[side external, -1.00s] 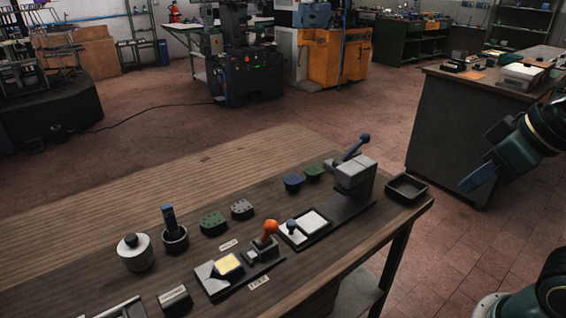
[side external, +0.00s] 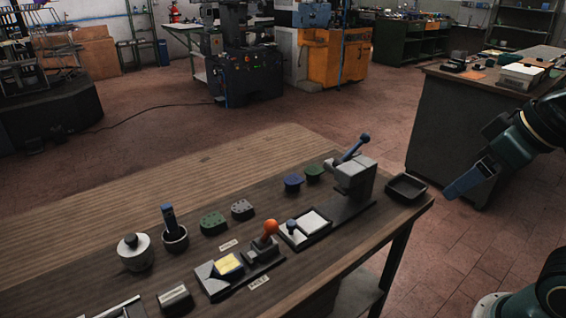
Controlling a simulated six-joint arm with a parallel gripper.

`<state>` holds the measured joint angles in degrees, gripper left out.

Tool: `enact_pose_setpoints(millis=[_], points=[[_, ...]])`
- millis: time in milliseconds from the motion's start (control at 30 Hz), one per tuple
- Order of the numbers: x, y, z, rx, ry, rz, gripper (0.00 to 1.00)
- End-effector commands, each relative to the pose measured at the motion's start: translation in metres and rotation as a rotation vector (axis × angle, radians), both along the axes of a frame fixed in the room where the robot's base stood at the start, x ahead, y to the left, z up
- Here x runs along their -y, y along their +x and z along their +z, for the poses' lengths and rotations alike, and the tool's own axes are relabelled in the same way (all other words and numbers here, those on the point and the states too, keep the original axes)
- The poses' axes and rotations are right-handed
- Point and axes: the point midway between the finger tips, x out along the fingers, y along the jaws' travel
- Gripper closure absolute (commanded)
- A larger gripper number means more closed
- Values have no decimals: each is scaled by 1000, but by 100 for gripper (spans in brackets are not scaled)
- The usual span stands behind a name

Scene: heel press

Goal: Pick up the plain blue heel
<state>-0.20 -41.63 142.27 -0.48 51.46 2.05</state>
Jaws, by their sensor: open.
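The plain blue heel (side external: 292,183) sits on the dark workbench near its back edge. A plain green heel (side external: 314,172) sits close beside it on the right. My gripper (side external: 455,190) is at the right, off the bench's end and well apart from the blue heel. Its blue jaw is seen side-on, so the gap between the fingers is hidden. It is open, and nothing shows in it.
A press with a blue-knobbed lever (side external: 352,172) stands right of the heels, with a black tray (side external: 406,187) beyond it. A dotted green heel (side external: 213,223) and dotted grey heel (side external: 242,209) lie to the left. An orange-knobbed lever (side external: 270,228) stands in front.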

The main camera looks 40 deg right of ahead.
Motion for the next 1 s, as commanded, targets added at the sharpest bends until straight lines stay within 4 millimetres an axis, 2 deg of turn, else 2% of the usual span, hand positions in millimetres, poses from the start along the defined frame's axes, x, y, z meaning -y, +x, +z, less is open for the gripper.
enact_pose_setpoints(millis=[267,567,767,1000], points=[[-15,37,11,-42,105,-112,23],[-42,99,18,-121,265,-309,23],[-64,141,12,-185,363,-448,23],[-92,189,-5,-273,467,-623,23]])
